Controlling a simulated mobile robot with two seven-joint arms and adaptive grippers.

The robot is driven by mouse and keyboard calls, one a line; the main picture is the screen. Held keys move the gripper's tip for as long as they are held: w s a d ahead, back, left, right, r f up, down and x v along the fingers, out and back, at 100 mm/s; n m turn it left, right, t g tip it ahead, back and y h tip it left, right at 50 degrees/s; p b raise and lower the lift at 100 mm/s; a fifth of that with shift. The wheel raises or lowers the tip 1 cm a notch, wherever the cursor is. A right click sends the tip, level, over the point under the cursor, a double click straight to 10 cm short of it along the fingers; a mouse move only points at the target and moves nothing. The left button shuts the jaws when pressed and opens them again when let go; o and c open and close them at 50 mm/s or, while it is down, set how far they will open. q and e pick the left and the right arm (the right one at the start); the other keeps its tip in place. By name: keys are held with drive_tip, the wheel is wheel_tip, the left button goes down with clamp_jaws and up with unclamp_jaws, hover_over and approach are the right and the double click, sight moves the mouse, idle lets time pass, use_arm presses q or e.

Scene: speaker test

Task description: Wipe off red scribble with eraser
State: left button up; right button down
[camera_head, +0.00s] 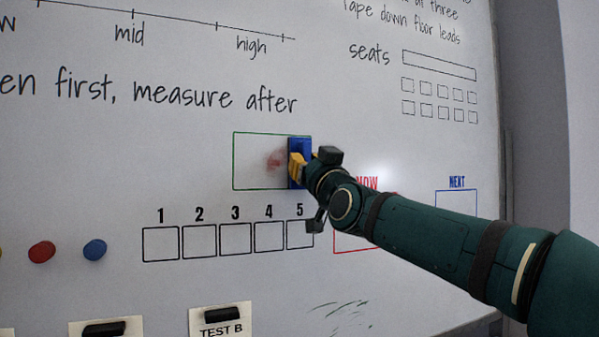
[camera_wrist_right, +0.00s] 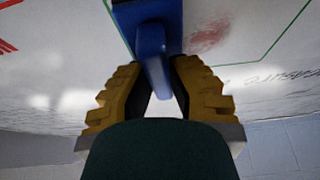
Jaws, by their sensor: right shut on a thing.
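The whiteboard (camera_head: 180,130) fills most of the head view. A green-outlined box on it (camera_head: 233,160) holds a faint red smear (camera_head: 274,160), the scribble, which also shows in the right wrist view (camera_wrist_right: 208,36). My right gripper (camera_head: 297,166) is shut on the blue eraser (camera_head: 293,146). In the right wrist view the yellow fingers (camera_wrist_right: 160,85) close around the eraser's blue handle (camera_wrist_right: 150,45). The eraser is at the right side of the green box, at the board surface, just right of the smear. Whether it touches the board is unclear. My left gripper is not in view.
Numbered squares (camera_head: 228,240) run below the green box. Red (camera_head: 42,252) and blue (camera_head: 95,250) round magnets sit at lower left. Labelled cards with black clips (camera_head: 221,321) are at the bottom. Dark green marks (camera_head: 345,312) lie lower right. My arm hides part of a red box.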

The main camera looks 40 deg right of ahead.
drive_tip(key=shift+w+a+r+p, duration=0.1)
drive_tip(key=shift+a+r+p, duration=0.1)
drive_tip(key=shift+p, duration=0.2)
drive_tip(key=shift+w+a+f+p, duration=0.1)
drive_tip(key=shift+w+a+p, duration=0.05)
drive_tip(key=shift+a+p, duration=0.55)
drive_tip(key=shift+w+a+f+p, duration=0.15)
drive_tip(key=shift+a+p, duration=0.35)
drive_tip(key=shift+a, duration=0.35)
drive_tip(key=shift+w+a+r+p, duration=0.1)
drive_tip(key=shift+w+a+p, duration=0.1)
drive_tip(key=shift+a+p, duration=0.45)
drive_tip(key=shift+w+a+r+p, duration=0.1)
drive_tip(key=shift+w+a+p, duration=0.1)
drive_tip(key=shift+a+p, duration=0.4)
drive_tip(key=shift+a+f, duration=0.1)
drive_tip(key=shift+a, duration=0.45)
drive_tip(key=shift+s+a+f, duration=0.1)
drive_tip(key=shift+s, duration=0.35)
drive_tip(key=shift+s+a+b, duration=0.2)
drive_tip(key=shift+s+b, duration=0.05)
drive_tip(key=shift+s, duration=0.55)
drive_tip(key=shift+s+a+b, duration=0.2)
drive_tip(key=shift+s, duration=0.55)
drive_tip(key=shift+s+a+b, duration=0.2)
drive_tip(key=shift+s+b, duration=0.05)
drive_tip(key=shift+s, duration=0.55)
drive_tip(key=shift+s, duration=0.15)
